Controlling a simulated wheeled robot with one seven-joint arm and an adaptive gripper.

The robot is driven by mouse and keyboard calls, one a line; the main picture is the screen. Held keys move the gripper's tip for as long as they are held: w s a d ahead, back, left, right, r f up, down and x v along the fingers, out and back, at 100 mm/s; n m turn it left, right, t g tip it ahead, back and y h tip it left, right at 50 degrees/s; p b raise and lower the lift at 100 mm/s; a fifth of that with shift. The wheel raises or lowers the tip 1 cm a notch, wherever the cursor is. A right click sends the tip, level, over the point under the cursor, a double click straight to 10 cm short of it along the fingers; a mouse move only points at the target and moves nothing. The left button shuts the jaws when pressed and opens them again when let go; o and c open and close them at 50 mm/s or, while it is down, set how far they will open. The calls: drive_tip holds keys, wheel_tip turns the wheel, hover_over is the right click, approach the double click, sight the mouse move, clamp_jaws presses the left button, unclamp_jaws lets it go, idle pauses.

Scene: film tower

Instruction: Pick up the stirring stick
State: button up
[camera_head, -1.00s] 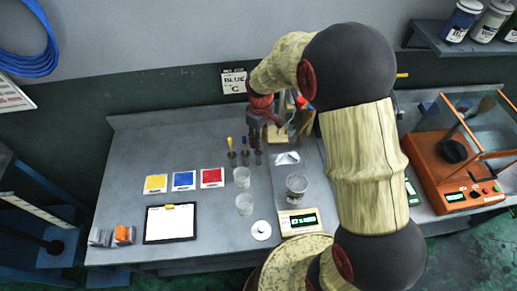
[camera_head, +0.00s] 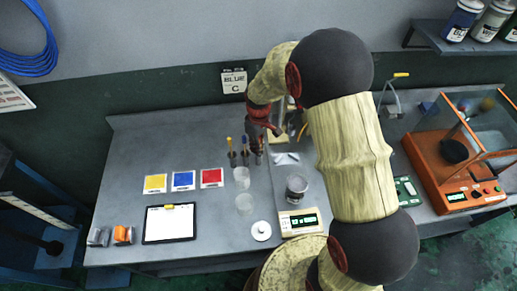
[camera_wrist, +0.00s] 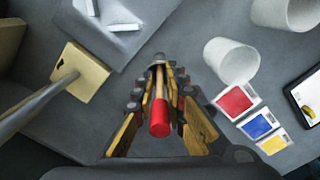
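A thin wooden stick with a red end (camera_wrist: 160,115) stands between the fingers of my gripper (camera_wrist: 161,78) in the wrist view. The fingers are spread on both sides of it, and I see a narrow gap along each side. The stick's lower end appears to sit in a small dark holder, mostly hidden by the fingers. In the head view my gripper (camera_head: 259,140) is over the rightmost of a row of holders. A yellow-topped stick (camera_head: 229,142) and a blue-topped stick (camera_head: 244,142) stand in the holders to its left.
Clear cups (camera_head: 242,178) stand just in front of the holders. A metal cup (camera_head: 297,187) sits by a scale (camera_head: 299,222) to the right. The table's back left is clear.

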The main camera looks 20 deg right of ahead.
clamp_jaws()
drive_tip(key=shift+r, duration=0.1)
